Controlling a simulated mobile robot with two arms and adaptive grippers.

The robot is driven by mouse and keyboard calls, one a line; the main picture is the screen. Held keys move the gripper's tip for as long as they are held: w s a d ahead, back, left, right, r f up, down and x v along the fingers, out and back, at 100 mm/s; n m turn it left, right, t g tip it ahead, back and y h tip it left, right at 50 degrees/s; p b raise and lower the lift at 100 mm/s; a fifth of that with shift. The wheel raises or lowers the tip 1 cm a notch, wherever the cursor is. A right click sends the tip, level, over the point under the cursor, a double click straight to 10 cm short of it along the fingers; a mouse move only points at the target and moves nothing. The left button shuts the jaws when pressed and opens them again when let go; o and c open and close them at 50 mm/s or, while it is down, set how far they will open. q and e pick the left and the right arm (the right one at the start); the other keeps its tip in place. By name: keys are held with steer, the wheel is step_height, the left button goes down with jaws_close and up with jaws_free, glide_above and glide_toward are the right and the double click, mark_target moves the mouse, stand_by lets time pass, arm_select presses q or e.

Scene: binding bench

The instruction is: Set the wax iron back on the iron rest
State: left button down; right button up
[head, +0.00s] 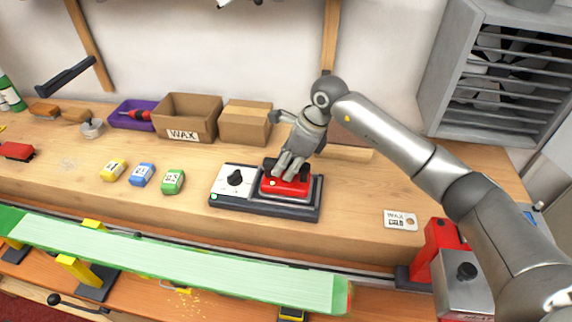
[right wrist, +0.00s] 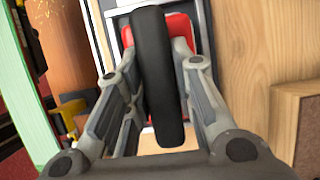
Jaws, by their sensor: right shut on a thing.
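The red wax iron (head: 288,187) with a black handle is at the right part of the iron rest (head: 262,209), a dark base with a white panel and black knob on its left. My right gripper (head: 290,163) comes down from above and is shut on the iron's handle. In the right wrist view the black handle (right wrist: 158,80) runs between the two fingers, with the iron's red body (right wrist: 178,30) behind it. The iron looks level and within the rest's outline. I cannot tell whether its sole touches the rest. My left gripper is not in view.
Yellow (head: 113,170), blue (head: 142,174) and green (head: 172,181) wax blocks lie left of the rest. Cardboard boxes (head: 245,122) stand behind. A long pale green ski (head: 180,262) runs along the front. A small white card (head: 400,220) lies right, with clear bench between.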

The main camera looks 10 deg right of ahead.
stand_by(0.4)
steer(key=o, duration=1.1)
steer(key=shift+s+f, duration=0.1)
